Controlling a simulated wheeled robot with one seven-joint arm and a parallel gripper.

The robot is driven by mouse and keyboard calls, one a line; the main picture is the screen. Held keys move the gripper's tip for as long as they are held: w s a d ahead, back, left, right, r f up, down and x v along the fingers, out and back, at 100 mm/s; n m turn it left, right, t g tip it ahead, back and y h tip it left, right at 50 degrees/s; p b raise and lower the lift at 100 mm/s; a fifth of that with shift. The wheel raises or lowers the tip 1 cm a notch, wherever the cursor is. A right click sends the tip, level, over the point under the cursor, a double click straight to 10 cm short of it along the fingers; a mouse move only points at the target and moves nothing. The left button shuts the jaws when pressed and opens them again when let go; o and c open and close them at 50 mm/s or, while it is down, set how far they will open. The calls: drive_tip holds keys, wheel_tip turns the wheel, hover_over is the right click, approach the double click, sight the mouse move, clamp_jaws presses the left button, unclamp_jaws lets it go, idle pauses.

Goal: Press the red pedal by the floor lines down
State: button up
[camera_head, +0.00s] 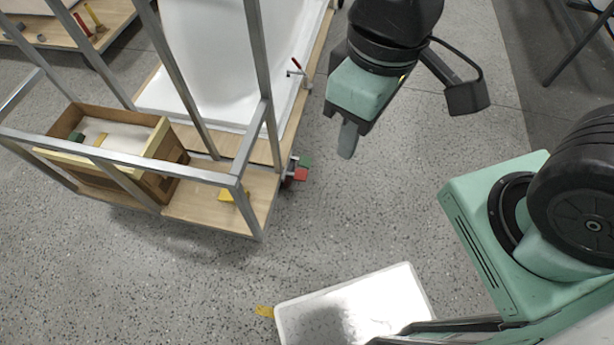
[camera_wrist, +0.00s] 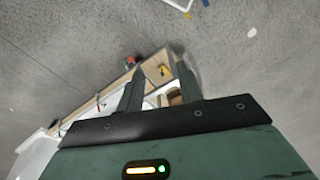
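A red pedal (camera_head: 300,174) sticks out low at the near right corner of the wooden-decked cart, just below a green pedal (camera_head: 304,161). The red pedal is small in the wrist view (camera_wrist: 129,61), near the cart's corner. My gripper (camera_head: 347,150) hangs to the right of the cart, above and apart from the pedals. In the wrist view its two fingers (camera_wrist: 158,70) stand apart with nothing between them. The pedal's tilt is too small to tell.
The cart (camera_head: 250,200) carries a metal frame, a white tub shell (camera_head: 210,60) and a wooden box (camera_head: 165,160). A red-handled clamp (camera_head: 297,68) sits on its right edge. A white panel (camera_head: 350,305) lies near a yellow floor mark (camera_head: 264,311). Grey floor right of the cart is clear.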

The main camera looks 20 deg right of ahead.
idle(0.4)
